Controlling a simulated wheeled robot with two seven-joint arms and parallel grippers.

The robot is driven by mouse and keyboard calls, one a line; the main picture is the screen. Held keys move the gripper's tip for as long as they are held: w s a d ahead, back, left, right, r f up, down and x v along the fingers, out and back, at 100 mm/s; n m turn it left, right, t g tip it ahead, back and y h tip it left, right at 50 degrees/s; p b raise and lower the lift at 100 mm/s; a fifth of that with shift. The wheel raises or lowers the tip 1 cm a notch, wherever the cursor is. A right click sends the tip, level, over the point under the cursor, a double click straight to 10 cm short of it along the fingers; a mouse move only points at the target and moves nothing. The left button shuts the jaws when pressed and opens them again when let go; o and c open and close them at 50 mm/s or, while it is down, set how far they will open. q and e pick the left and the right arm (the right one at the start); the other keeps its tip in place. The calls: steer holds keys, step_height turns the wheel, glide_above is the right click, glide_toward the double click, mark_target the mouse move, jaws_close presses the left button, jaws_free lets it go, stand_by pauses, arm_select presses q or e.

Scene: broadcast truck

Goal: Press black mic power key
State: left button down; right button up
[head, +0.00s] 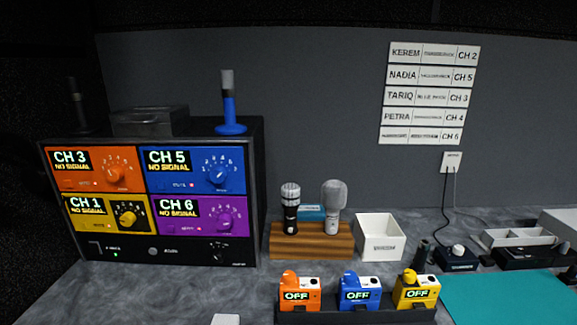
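The black mic (291,212) has a silver mesh head and stands upright at the left of a wooden stand (312,242). There is a small pale mark on its body, too small to tell whether it is the power key. A grey mic (333,207) stands upright to its right on the same stand. Neither of my grippers shows in the head view.
A receiver rack (154,205) with coloured panels stands left. Orange, blue and yellow packs (359,291) reading OFF sit in a dark holder in front of the stand. A white bin (379,239) stands right of the mics, and a teal mat (510,300) lies front right.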

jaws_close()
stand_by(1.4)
